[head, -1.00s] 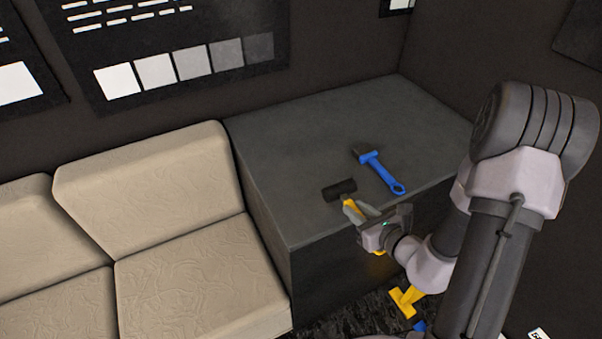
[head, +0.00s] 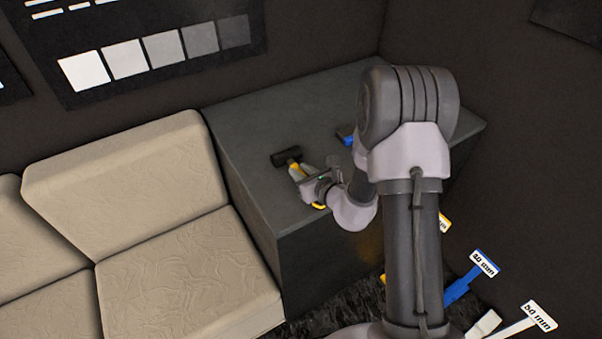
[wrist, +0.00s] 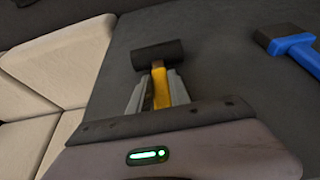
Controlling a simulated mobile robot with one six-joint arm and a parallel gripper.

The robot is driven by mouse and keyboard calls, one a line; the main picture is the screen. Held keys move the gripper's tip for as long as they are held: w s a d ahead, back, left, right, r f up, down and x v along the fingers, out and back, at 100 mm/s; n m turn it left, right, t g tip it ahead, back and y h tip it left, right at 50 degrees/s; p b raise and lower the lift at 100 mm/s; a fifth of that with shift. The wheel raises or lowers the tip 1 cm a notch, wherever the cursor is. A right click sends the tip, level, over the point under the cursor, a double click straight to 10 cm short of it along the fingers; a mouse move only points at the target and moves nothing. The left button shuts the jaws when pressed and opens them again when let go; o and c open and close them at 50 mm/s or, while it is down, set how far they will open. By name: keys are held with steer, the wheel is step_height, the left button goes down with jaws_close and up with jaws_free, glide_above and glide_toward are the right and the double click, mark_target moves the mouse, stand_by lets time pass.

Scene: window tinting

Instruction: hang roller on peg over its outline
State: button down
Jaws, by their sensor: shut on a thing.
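The roller has a black cylinder head (head: 286,156) and a yellow handle; it also shows in the wrist view as a black head (wrist: 158,55) with a yellow stem (wrist: 160,86). My gripper (head: 306,173) is shut on the yellow handle, and its grey fingers lie on either side of it in the wrist view. The roller is over the front left part of the dark cabinet top. I cannot tell whether its head touches the surface. No peg or outline can be made out in these views.
A blue-handled tool (wrist: 298,45) lies on the cabinet top (head: 240,125), partly hidden by my arm in the head view. A beige sofa (head: 140,190) stands left of the cabinet. Labelled tools, one blue (head: 470,278) and one white (head: 525,320), show at lower right.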

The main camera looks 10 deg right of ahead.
steer(key=shift+f, duration=0.1)
steer(key=c, duration=1.2)
jaws_free()
